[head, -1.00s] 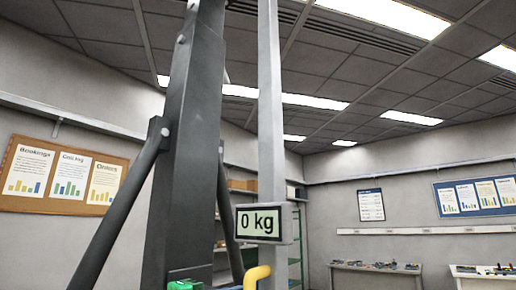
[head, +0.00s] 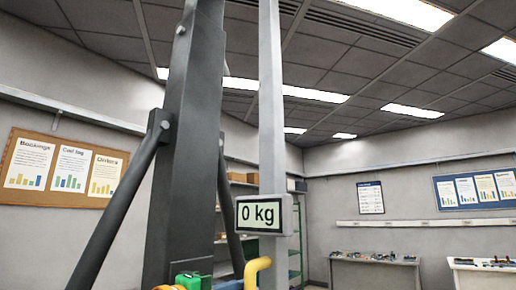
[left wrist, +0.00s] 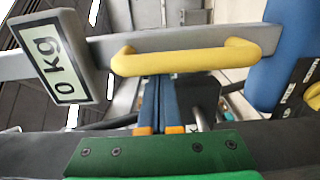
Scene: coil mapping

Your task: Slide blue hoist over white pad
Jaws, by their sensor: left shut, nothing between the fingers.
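A grey mast (head: 270,120) carries a scale display reading 0 kg (head: 264,214) and a yellow handle (head: 257,268). The handle also shows in the left wrist view (left wrist: 195,60), with the display (left wrist: 55,60) at left. A blue body with pale lettering (left wrist: 280,50) is at the right there; it may be part of the blue hoist. My left gripper (left wrist: 160,82) is shut and empty, its fingertips near the handle's middle; I cannot tell whether they touch it. In the head view its green and orange parts (head: 188,281) show left of the handle. No white pad is visible. My right gripper is out of view.
A dark upright column (head: 190,150) with slanted braces stands left of the mast. Shelves (head: 240,200) stand behind. Two worktables (head: 375,272) with small items are far right. Notice boards (head: 62,175) hang on the walls.

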